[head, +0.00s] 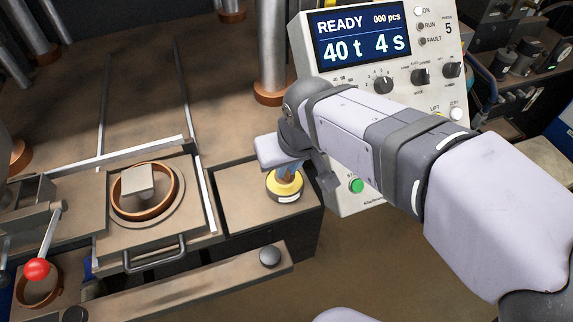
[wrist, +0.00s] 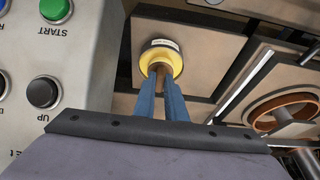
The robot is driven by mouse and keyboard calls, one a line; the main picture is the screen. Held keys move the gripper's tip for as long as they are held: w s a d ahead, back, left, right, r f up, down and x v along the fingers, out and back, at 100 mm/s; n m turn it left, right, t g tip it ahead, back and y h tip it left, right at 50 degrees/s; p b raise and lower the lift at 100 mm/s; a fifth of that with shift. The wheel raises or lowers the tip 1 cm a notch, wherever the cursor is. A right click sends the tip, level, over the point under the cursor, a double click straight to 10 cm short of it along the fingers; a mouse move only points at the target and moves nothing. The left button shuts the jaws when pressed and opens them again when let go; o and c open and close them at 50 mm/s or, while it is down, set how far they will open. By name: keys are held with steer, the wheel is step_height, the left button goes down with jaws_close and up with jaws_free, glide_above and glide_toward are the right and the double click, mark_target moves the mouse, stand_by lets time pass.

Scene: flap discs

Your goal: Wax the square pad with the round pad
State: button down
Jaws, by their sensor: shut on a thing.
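The round pad (head: 286,196) is a yellow disc with a dark lower edge, a white label and a brown knob on top. It also shows in the wrist view (wrist: 167,52). It is over the flat brown plate (head: 237,196); I cannot tell whether it touches it. My gripper (head: 288,172) has its blue fingers shut on the pad's knob, as the wrist view (wrist: 160,75) also shows. A grey square piece (head: 139,181), likely the square pad, is inside a copper-coloured ring (head: 120,208), left of my gripper.
A control panel (head: 400,75) reading READY stands close behind and right of my gripper; its green START button (wrist: 56,10) is near. Metal columns (head: 270,50) rise behind. A handle (head: 155,255) is in front of the ring. A red-knobbed lever (head: 37,268) is at left.

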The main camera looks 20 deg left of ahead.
steer(key=shift+r+p, duration=2.45)
steer(key=shift+r, duration=0.75)
steer(key=shift+a, duration=0.1)
